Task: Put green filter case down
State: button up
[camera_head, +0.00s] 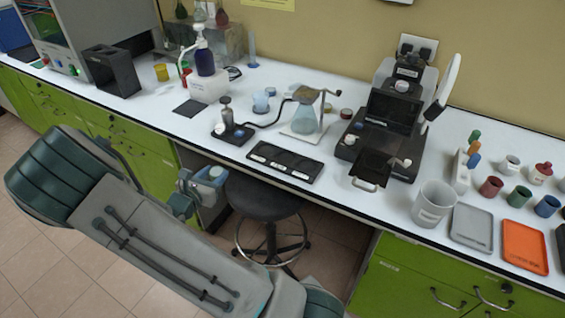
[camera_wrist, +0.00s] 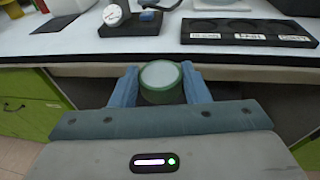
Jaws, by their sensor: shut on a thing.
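My gripper (camera_wrist: 160,88) is shut on the green filter case (camera_wrist: 161,95), a round case with a green rim and a pale disc inside, held between the two blue fingers. In the head view my gripper (camera_head: 210,176) is in front of the bench edge, over the gap beside the stool, and I cannot clearly make out the case there. The black three-place holder (camera_head: 284,161) lies on the bench near its front edge. It shows at the upper right of the wrist view (camera_wrist: 247,38), with round recesses and white labels; the recesses look empty.
A black pump base (camera_head: 231,134) with a hose runs to a flask (camera_head: 305,118). A dark flat pad (camera_head: 190,108) lies to the left. A microscope-like device (camera_head: 385,125) stands to the right. The stool (camera_head: 264,197) is under the bench edge.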

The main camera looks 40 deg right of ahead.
jog(key=s+d+r+g+b, duration=0.1)
jog(key=s+d, duration=0.1)
jog(key=d, duration=0.3)
jog(key=s+d+r+m+b, duration=0.1)
jog(key=s+d+r+b, duration=0.1)
jog(key=d, duration=0.3)
jog(key=s+d+r+m+g+h+b, duration=0.1)
jog(key=s+d+b, duration=0.1)
jog(key=d, duration=0.3)
jog(key=shift+s+d+r+g, duration=0.1)
jog(key=shift+d+r+g, duration=0.2)
jog(key=shift+d+r, duration=0.1)
jog(key=s+d+r+m+g+b, duration=0.2)
jog(key=s+d+r+b, duration=0.3)
jog(key=s+d, duration=0.45)
send_over(283, 161)
jog(key=shift+h, duration=0.3)
notch_tip(283, 161, down, 6)
jog(key=shift+p, duration=0.4)
jog(key=shift+f, duration=2.05)
jog(key=shift+f+b, duration=0.2)
jog(key=shift+b, duration=0.25)
jog(key=o, duration=1)
jog(key=shift+c, duration=0.2)
jog(key=shift+r, duration=0.1)
